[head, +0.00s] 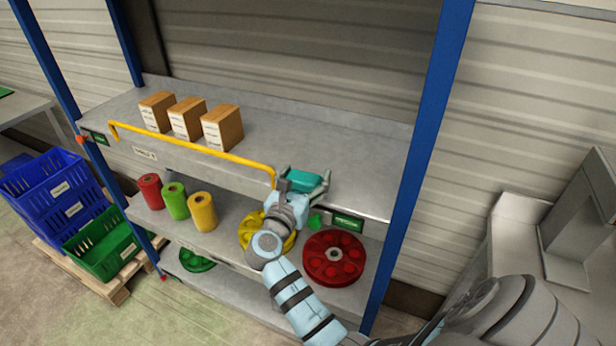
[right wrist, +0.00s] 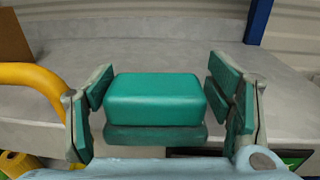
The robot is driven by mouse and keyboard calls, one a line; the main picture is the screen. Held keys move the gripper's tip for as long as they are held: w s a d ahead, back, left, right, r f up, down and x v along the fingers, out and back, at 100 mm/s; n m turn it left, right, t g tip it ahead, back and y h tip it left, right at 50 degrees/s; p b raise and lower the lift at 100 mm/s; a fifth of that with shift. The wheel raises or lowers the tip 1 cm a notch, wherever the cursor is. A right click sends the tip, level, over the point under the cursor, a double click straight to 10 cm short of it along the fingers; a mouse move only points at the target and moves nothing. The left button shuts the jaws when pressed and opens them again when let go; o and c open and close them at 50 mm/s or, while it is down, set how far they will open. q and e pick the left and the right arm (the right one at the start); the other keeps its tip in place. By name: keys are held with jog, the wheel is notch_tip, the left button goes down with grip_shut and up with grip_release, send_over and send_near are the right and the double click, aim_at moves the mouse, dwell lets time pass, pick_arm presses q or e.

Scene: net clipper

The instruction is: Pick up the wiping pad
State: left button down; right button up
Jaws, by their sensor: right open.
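The wiping pad is a teal block with rounded edges, seen in the head view (head: 304,181) on the top shelf (head: 365,160) near its front edge. In the right wrist view, the wiping pad (right wrist: 155,98) is between the two fingers, with a darker teal layer underneath. My right gripper (head: 307,177) is open around the pad, one finger on each side. In the right wrist view, a gap shows between the pad and each finger of the right gripper (right wrist: 160,84). My left gripper is not in view.
A yellow rail (head: 190,146) runs along the shelf front, ending just left of my right gripper. Several cardboard boxes (head: 222,127) stand further left. Spools (head: 202,211) and a red reel (head: 334,258) sit on the shelf below. The top shelf behind the pad is clear.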

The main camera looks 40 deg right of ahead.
aim_at(306, 177)
jog(key=shift+w+r, duration=0.1)
jog(key=r, duration=0.9)
jog(key=shift+w+a, duration=0.1)
jog(key=shift+a, duration=0.1)
jog(key=shift+d+r, duration=0.1)
jog(key=shift+r, duration=0.2)
jog(key=shift+s+d+r, duration=0.1)
jog(key=shift+s+d, duration=0.1)
jog(key=shift+s, duration=0.1)
